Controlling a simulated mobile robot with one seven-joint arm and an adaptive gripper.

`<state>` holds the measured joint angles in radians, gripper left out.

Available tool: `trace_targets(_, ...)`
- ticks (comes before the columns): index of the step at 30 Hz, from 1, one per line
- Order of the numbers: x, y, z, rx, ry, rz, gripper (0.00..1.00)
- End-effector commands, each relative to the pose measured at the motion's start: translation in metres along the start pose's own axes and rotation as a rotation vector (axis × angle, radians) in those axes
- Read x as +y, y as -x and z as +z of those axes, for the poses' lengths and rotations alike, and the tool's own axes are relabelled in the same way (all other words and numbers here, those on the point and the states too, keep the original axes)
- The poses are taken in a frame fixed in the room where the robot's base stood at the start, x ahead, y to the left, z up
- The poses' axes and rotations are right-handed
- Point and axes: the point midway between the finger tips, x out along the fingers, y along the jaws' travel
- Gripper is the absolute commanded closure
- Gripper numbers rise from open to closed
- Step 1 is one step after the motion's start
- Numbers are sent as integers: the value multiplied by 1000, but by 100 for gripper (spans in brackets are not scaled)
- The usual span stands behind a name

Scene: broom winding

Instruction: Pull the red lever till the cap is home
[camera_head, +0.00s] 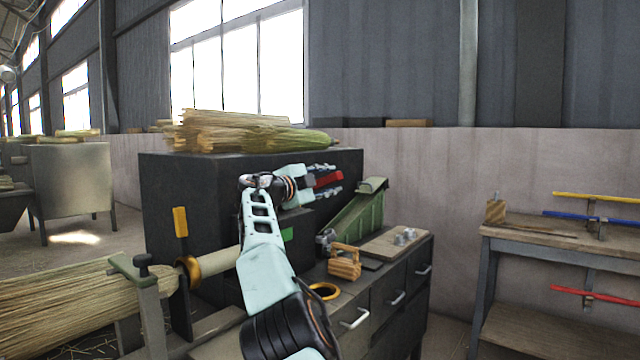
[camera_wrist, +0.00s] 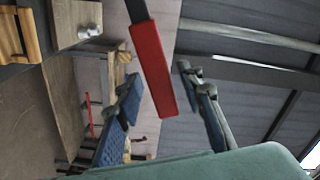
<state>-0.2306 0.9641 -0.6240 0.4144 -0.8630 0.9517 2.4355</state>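The red lever (camera_head: 328,179) shows at the end of my gripper (camera_head: 336,178) in the head view, above the dark bench. In the wrist view the lever's red grip (camera_wrist: 154,70) lies between the two spread fingers of my gripper (camera_wrist: 158,82), with a gap visible on both sides. Its dark shaft runs to the top edge; its pivot is out of sight. My gripper is open and not closed on the lever. A broom (camera_head: 60,300) lies at the left, with a gold ring (camera_head: 188,270) around its pale handle (camera_head: 220,261). I cannot tell which part is the cap.
A green sloped machine (camera_head: 362,216) stands behind a wooden block (camera_head: 344,264) on the drawer bench. Another gold ring (camera_head: 323,291) lies there. Straw bundles (camera_head: 235,132) lie on the dark cabinet (camera_head: 190,185). A wooden side table (camera_head: 545,236) with coloured bars stands at right.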

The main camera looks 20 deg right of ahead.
Motion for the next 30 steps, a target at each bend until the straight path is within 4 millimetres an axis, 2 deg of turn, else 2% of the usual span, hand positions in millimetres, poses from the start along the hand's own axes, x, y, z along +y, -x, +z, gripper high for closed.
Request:
trace_targets(10, 0, 25, 0, -1, 0, 1, 65)
trace_targets(24, 0, 95, 1, -3, 0, 0, 65)
trace_targets(30, 1, 114, 1, -1, 0, 1, 65)
